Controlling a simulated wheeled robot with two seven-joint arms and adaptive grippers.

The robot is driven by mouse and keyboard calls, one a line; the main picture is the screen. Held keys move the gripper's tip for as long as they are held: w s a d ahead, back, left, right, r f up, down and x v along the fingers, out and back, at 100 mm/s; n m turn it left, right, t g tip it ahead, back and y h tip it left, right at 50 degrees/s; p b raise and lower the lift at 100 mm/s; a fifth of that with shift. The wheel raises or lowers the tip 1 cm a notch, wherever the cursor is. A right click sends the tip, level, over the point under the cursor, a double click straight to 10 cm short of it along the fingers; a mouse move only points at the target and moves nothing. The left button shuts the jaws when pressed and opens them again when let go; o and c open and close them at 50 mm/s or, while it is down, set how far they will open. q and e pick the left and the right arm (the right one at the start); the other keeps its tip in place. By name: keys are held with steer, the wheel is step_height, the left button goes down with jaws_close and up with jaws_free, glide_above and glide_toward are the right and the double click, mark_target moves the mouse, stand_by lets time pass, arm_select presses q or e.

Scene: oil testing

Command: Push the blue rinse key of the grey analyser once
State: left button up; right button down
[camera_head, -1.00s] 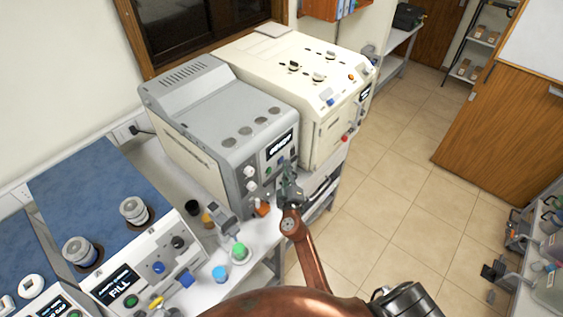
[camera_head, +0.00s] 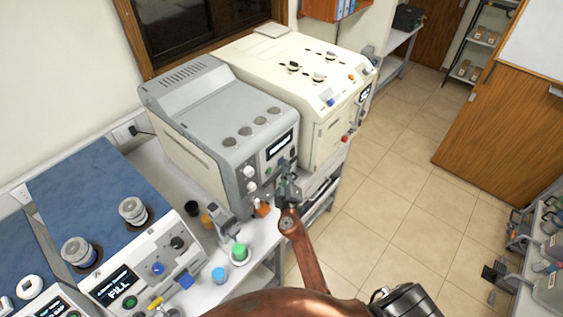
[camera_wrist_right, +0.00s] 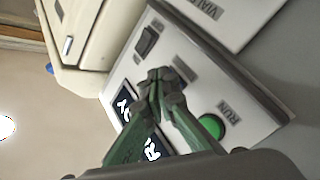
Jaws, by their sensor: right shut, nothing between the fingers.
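The grey analyser (camera_head: 205,110) stands on the bench in the middle of the head view, its front panel facing right. My right gripper (camera_head: 286,178) is shut and empty in front of this panel. In the wrist view its closed green fingers (camera_wrist_right: 163,82) reach the panel between a black rocker switch (camera_wrist_right: 147,40) and the green RUN key (camera_wrist_right: 211,126). A small dark blue patch shows beside the fingertips. The blue rinse key is mostly hidden behind them, and I cannot tell whether they touch it. My left gripper is not in view.
A cream instrument (camera_head: 300,65) stands close behind the analyser. A blue-topped instrument (camera_head: 90,190) is at the left. A green-topped item (camera_head: 239,252) and a blue cap (camera_head: 219,274) sit on the bench before it.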

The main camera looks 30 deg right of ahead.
steer(key=shift+w+a, duration=0.1)
stand_by(0.5)
steer(key=shift+s+d, duration=0.35)
steer(key=shift+s, duration=0.4)
steer(key=shift+s+d+b, duration=0.15)
steer(key=shift+s+d, duration=0.15)
steer(key=shift+s, duration=0.45)
steer(key=shift+s+d+b, duration=0.2)
steer(key=shift+s+d, duration=0.15)
steer(key=shift+s, duration=0.45)
steer(key=shift+s+d+b, duration=0.15)
steer(key=shift+s+d, duration=0.15)
steer(key=shift+s, duration=0.45)
